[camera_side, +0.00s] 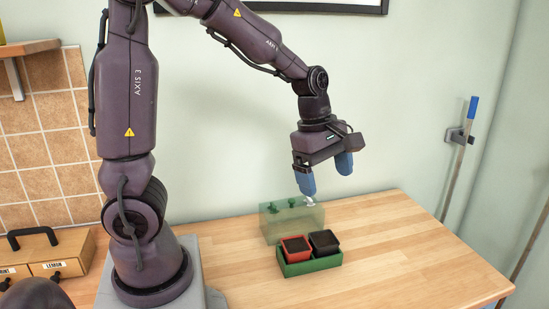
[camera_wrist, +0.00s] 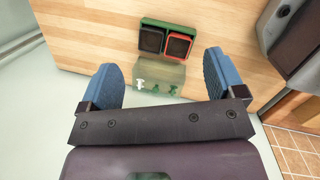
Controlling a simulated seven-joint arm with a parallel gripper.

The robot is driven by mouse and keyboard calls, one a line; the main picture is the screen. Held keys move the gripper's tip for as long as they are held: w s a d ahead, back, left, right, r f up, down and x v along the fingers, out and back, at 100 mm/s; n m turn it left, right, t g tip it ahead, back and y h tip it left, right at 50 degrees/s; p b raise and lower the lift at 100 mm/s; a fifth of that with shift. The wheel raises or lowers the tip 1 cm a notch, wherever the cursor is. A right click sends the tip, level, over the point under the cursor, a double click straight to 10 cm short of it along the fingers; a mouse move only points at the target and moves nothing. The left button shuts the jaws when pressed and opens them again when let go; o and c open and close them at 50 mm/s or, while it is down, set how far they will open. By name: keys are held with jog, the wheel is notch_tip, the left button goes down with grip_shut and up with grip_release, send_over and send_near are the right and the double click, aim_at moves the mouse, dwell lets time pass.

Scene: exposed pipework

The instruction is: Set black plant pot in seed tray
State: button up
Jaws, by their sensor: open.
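The black plant pot (camera_side: 324,243) is dark and square, filled with dark soil. It sits upright in the green seed tray (camera_side: 312,266), in the right-hand place in the side view. In the wrist view the black pot (camera_wrist: 151,40) is on the left of the tray (camera_wrist: 166,22). A red pot (camera_side: 295,247) fills the other place, close beside it; it also shows in the wrist view (camera_wrist: 178,46). My gripper (camera_side: 326,180) is open and empty, raised well above and behind the tray. Its blue fingers (camera_wrist: 165,78) are wide apart in the wrist view.
A wooden drawer box (camera_side: 55,258) is at the far left. A blue-topped pole (camera_side: 460,155) leans by the wall. The table right of the tray is clear.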

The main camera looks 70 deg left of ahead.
jog(key=s+d+r+m+t, duration=0.1)
jog(key=s+r+m, duration=0.3)
jog(key=m, duration=0.7)
jog(key=s+d+r+m+t+y, duration=0.1)
jog(key=s+d+r+m, duration=0.3)
jog(key=s+m, duration=0.4)
jog(key=m+t, duration=0.1)
jog(key=m, duration=0.1)
jog(key=shift+s+d+m+t+y, duration=0.25)
jog(key=shift+d+m+t+y, duration=0.05)
jog(key=shift+d+m, duration=0.1)
